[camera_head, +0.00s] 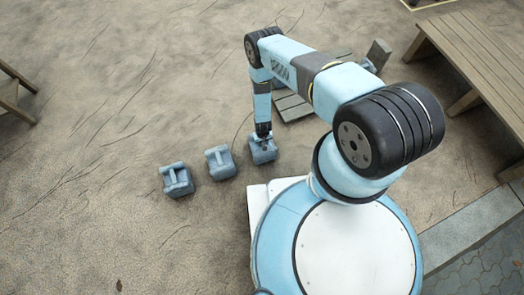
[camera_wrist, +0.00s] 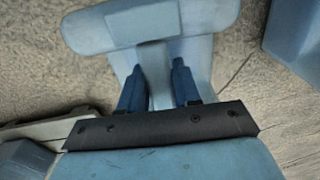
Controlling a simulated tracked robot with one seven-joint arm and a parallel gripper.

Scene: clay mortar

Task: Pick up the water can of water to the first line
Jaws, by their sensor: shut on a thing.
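Three small grey-blue cans with handles stand in a slanting row on the ground in the head view: a left can (camera_head: 177,180), a middle can (camera_head: 220,163) and a right can (camera_head: 264,153). My gripper (camera_head: 263,136) points down onto the top of the right can. In the wrist view, the two dark blue fingers of my gripper (camera_wrist: 158,78) are shut on the handle of the right can (camera_wrist: 95,28). Part of another can (camera_wrist: 293,32) shows at the upper right. I cannot tell whether the held can touches the ground, and no water or line mark shows.
A wooden table (camera_head: 478,50) stands at the upper right, and part of a wooden piece (camera_head: 12,95) shows at the left edge. Low wooden boards (camera_head: 292,106) lie behind my arm. The brown ground at left is clear.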

